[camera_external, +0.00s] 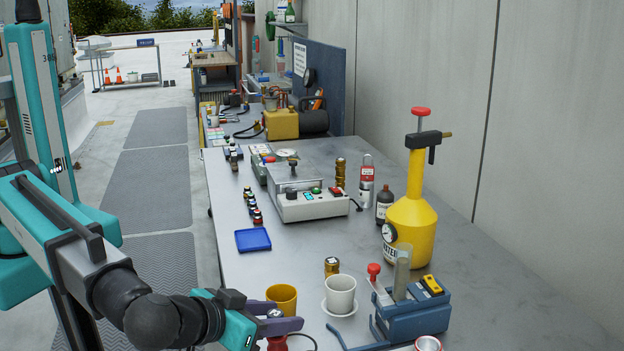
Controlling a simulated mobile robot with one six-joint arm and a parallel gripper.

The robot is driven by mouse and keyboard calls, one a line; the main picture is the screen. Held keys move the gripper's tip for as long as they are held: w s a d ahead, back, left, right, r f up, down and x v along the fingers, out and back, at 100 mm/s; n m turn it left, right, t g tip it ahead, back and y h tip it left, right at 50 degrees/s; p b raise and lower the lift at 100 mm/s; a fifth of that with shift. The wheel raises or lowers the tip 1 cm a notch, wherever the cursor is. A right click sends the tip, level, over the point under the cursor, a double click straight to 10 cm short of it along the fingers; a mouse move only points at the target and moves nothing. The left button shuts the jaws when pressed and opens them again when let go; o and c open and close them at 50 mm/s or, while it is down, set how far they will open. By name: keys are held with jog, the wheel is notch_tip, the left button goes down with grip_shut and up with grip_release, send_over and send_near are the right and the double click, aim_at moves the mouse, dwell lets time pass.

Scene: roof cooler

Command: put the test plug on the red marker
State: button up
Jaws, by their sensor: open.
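My gripper (283,315) is at the bottom of the view, low over the near left part of the bench, with its purple jaws open. A small object with a silver top (275,313) shows between the jaws, and a red body (277,344) shows just below them. This may be the test plug, but the jaws hide much of it, and I cannot tell whether they touch it. A dark thin cable shows beside it. I cannot make out a flat red marker on the bench; it may be hidden or out of view.
Close by stand a yellow mug (283,296), a white cup (340,293) on a saucer, a gold can (332,266) and a blue tool caddy (415,314). A yellow sprayer (411,230) rises behind. A blue tray (253,240) lies near the left edge, with bare bench around it.

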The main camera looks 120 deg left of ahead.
jog(key=shift+r, duration=0.2)
jog(key=shift+d, duration=0.35)
jog(key=b+v, duration=0.2)
jog(key=v, duration=0.9)
jog(key=shift+r, duration=0.15)
jog(key=shift+d, duration=0.15)
